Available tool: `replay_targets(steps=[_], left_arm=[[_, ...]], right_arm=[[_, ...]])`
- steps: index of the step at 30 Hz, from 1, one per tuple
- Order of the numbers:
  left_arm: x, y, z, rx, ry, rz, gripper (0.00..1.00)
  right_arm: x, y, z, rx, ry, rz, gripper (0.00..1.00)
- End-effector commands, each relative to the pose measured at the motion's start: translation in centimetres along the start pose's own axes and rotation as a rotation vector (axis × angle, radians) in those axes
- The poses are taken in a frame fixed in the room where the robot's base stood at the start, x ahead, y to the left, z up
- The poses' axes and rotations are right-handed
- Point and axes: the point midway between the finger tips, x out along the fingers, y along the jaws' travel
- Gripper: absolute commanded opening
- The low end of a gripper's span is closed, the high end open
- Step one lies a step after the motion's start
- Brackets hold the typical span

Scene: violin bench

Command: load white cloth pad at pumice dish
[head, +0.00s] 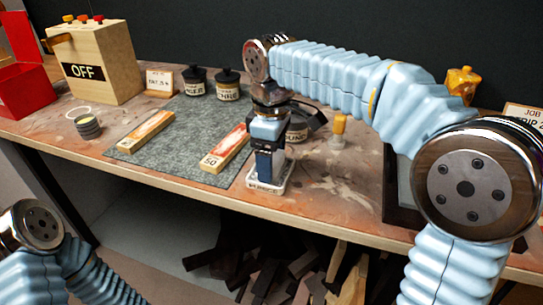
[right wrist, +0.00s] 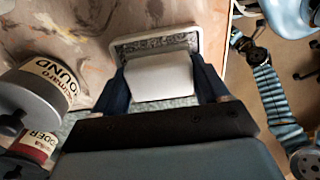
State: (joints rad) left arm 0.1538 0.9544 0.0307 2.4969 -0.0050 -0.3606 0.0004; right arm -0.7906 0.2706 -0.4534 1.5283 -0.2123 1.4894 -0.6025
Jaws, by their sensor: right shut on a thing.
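The white cloth pad (right wrist: 160,77) is between the two dark fingers of my right gripper (right wrist: 165,84) in the right wrist view. My right gripper (head: 266,180) is shut on it and points down over the pumice dish (head: 253,184) at the bench's front edge. The dish is a small white-rimmed tray, with a grey speckled bed showing beyond the pad in the right wrist view (right wrist: 122,47). I cannot tell whether the pad touches the bed. The fingers hide the pad in the head view. My left arm shows at lower left, but its gripper is out of view.
A grey mat (head: 185,148) holds two sanding blocks, one marked 50 (head: 226,149). Dark-lidded jars (head: 228,86) stand behind. A labelled jar (right wrist: 48,88) is close beside my right gripper. A yellow-capped bottle (head: 339,130) stands right of the dish. The OFF box (head: 92,65) is at left.

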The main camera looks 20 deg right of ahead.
Motion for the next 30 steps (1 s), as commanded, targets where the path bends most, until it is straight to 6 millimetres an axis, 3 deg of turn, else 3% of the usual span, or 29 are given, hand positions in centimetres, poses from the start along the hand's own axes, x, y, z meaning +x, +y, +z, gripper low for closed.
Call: replay_targets(steps=[17, 25, 30], left_arm=[[-0.1, 0.1, 0.0, 0.0, 0.0, 0.0, 0.43], [-2.0, 0.8, 0.0, 0.0, 0.0, 0.0, 0.43], [-1.6, 0.7, 0.0, 0.0, 0.0, 0.0, 0.43]], right_arm=[[0.1, -0.1, 0.0, 0.0, -0.005, -0.003, 0.5], [-2.5, 0.0, 0.0, 0.001, -0.001, -0.001, 0.5], [-3.7, 0.0, 0.0, 0.0, -0.001, 0.0, 0.5]])
